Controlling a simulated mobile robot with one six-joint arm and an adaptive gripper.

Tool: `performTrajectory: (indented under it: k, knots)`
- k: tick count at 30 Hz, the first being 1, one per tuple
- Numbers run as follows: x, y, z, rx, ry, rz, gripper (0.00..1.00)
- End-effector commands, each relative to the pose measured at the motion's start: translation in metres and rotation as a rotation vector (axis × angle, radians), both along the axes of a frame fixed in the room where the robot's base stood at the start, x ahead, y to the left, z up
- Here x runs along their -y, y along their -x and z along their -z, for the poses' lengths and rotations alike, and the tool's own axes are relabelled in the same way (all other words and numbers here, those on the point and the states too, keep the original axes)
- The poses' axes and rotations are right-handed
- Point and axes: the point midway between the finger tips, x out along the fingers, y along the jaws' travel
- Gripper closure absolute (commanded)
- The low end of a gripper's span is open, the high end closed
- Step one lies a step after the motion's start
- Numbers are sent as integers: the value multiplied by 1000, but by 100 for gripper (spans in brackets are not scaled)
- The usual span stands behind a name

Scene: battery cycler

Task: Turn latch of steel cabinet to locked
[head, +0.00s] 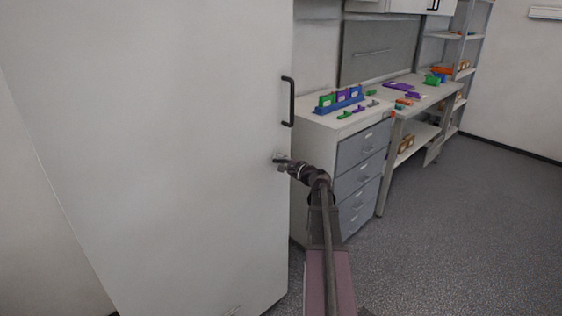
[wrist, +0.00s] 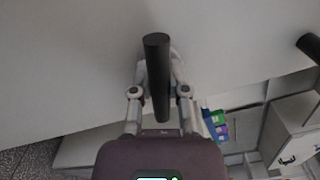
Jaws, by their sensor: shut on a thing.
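The steel cabinet (head: 170,150) is a tall, pale grey unit filling the left of the head view, its front shut flat as far as I see. My gripper (head: 281,162) is at its right edge, below the black bar handle (head: 288,101). In the wrist view, the latch (wrist: 157,70) is a dark round bar, nearly upright in the picture. My gripper's fingers stand on both sides of it and are shut on it. In the head view the gripper mostly hides the latch, so I cannot tell whether it is at locked.
A drawer unit (head: 362,160) stands right of the cabinet, with a blue rack (head: 338,102) and small coloured parts on top. Further back are a workbench (head: 425,97) and open shelving (head: 470,50). The grey floor (head: 470,230) at right is clear.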

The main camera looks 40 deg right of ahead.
Motion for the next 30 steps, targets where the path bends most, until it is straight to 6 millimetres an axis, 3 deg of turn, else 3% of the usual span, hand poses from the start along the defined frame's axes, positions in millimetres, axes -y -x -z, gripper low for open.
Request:
performTrajectory:
  k: [20, 21, 24, 30]
  knots:
    - [0, 0, 0, -1, 1, 0, 100]
    - [0, 0, 0, -1, 1, 0, 73]
    - [0, 0, 0, -1, 0, 0, 46]
    - [0, 0, 0, 0, 0, 0, 46]
